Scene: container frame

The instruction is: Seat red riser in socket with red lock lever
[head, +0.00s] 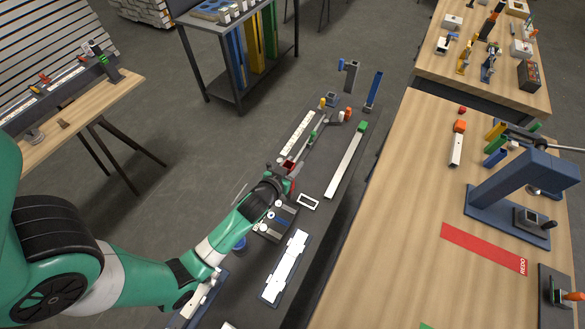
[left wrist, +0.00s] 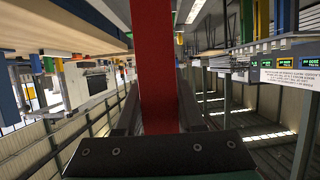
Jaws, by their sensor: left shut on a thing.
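My left gripper (head: 284,180) is over the dark bench in the middle of the head view, with the green arm coming in from lower left. It is shut on the red riser (left wrist: 157,70), which stands as a tall red bar between the two dark fingers in the left wrist view. In the head view a red end of the riser (head: 290,168) shows just past the fingers; the rest is hidden by the gripper. I cannot make out a socket with a red lock lever for certain. My right gripper is not in view.
The dark bench holds a white bar with a green end (head: 347,162), a white strip (head: 297,135), a blue post (head: 374,90), a small white frame (head: 308,201) and a white plate (head: 286,266). A wooden table (head: 400,220) with a blue stand (head: 520,190) lies right.

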